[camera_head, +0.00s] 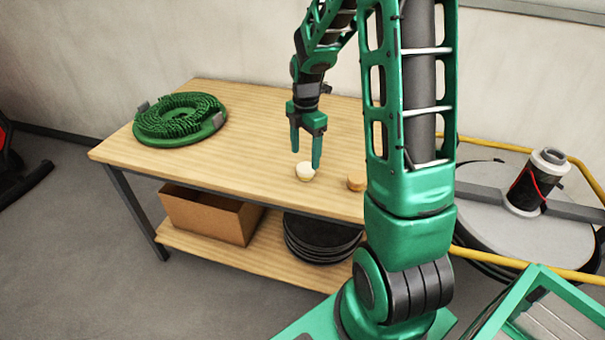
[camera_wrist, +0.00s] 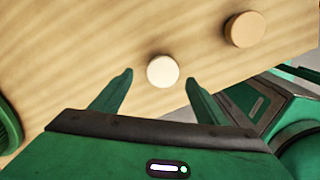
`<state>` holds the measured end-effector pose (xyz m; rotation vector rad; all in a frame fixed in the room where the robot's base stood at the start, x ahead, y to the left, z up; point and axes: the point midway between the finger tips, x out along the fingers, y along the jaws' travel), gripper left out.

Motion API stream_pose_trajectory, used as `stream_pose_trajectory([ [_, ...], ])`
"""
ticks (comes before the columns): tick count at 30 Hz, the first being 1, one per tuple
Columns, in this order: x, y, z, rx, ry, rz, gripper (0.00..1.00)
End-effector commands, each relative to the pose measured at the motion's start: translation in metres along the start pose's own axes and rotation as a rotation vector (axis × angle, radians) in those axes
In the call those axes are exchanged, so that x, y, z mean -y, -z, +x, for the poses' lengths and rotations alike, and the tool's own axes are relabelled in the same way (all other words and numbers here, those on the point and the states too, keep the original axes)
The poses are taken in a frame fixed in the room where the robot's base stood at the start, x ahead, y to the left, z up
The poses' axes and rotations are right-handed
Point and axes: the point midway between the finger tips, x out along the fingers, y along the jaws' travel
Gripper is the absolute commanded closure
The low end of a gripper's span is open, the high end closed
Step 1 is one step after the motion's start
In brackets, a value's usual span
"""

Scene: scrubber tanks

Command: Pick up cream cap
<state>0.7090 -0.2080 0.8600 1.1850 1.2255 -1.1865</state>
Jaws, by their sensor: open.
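The cream cap (camera_head: 305,171) is a small pale round piece standing on the wooden table near its front edge. In the wrist view the cream cap (camera_wrist: 162,71) shows from above, just beyond the fingertips and roughly centred between them. My gripper (camera_head: 305,160) is above the table close to the cap, with its two green fingers apart and nothing between them. In the wrist view my gripper (camera_wrist: 160,76) is open, and neither finger visibly touches the cap. Whether the fingertips are level with the cap or above it I cannot tell.
A tan-orange cap (camera_head: 356,183) stands to the right on the wooden table (camera_head: 250,145). A green round brush (camera_head: 180,118) lies at the table's left. A cardboard box (camera_head: 212,214) and stacked black discs (camera_head: 320,238) are on the lower shelf. The table's middle is clear.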

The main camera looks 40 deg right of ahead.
Motion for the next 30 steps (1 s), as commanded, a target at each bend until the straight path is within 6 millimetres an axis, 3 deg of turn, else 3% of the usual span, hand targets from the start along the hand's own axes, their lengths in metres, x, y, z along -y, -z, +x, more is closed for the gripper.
stream_pose_trajectory([
  [7,0.002,0.001,0.017,-0.001,0.002,0.001,0.32],
  [16,0.005,0.002,0.055,-0.001,0.002,0.001,0.32],
  [25,0.005,0.002,0.060,0.000,-0.001,0.001,0.32],
  [26,0.005,0.002,0.060,0.000,-0.001,0.001,0.35],
  [30,0.005,0.002,0.060,0.000,0.000,0.001,0.68],
])
